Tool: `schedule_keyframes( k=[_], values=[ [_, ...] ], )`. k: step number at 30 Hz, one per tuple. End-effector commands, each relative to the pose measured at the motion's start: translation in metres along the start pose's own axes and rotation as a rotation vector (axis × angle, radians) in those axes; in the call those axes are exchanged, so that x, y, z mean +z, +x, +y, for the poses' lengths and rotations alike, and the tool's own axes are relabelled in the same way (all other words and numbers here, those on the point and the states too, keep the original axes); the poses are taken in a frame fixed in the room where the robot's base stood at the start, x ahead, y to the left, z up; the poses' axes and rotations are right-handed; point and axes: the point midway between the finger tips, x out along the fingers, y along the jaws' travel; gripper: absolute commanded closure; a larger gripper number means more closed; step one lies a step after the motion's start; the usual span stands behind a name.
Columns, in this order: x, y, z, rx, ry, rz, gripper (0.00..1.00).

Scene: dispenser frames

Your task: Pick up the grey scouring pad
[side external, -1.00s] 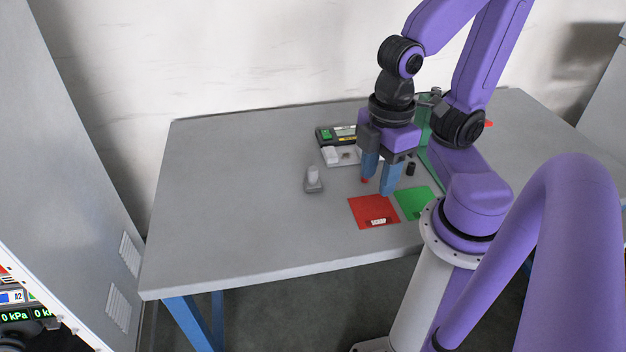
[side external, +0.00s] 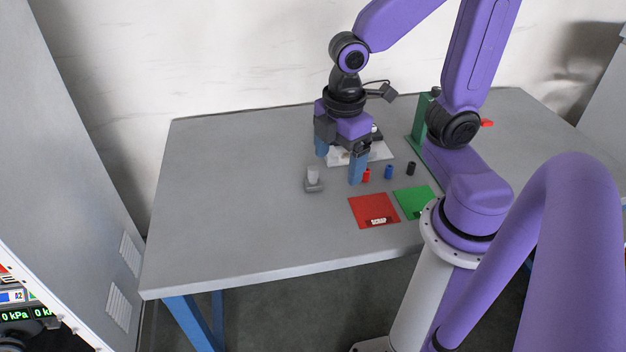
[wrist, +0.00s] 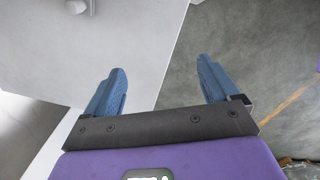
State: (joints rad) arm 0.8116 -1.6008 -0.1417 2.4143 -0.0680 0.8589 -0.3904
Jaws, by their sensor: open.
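I cannot make out a grey scouring pad for certain. A small grey block (side external: 314,187) with a pale cylinder on it stands on the table, below my gripper in the side view; it also shows at the top edge of the wrist view (wrist: 75,6). I cannot tell whether its grey part is the pad. My gripper (side external: 339,166) is open, its blue fingers apart with nothing between them in the wrist view (wrist: 160,82). In the side view it overlaps a white tray (side external: 378,152), hiding part of it and what lies there.
A red mat (side external: 364,208) and a green mat (side external: 408,197) lie near the table's front edge. Small red (side external: 367,175), blue (side external: 389,172) and black (side external: 411,168) cylinders stand right of my gripper. A green frame (side external: 418,125) stands behind them. The table's left half is clear.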

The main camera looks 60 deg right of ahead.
Motion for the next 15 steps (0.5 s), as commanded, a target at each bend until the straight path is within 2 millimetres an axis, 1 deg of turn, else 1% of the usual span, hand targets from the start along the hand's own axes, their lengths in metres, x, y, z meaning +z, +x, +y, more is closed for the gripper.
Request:
schedule_keyframes(
  k=[1, 3, 8, 12, 15],
  values=[
    [0.000, 0.004, 0.015, 0.003, -0.012, -0.012, 0.11],
    [0.000, 0.009, 0.035, 0.009, -0.044, -0.025, 0.11],
    [0.009, 0.021, 0.080, 0.012, -0.118, -0.058, 0.11],
    [0.024, 0.033, 0.117, 0.006, -0.182, -0.087, 0.11],
    [0.038, 0.041, 0.139, -0.004, -0.227, -0.105, 0.11]
  ],
)
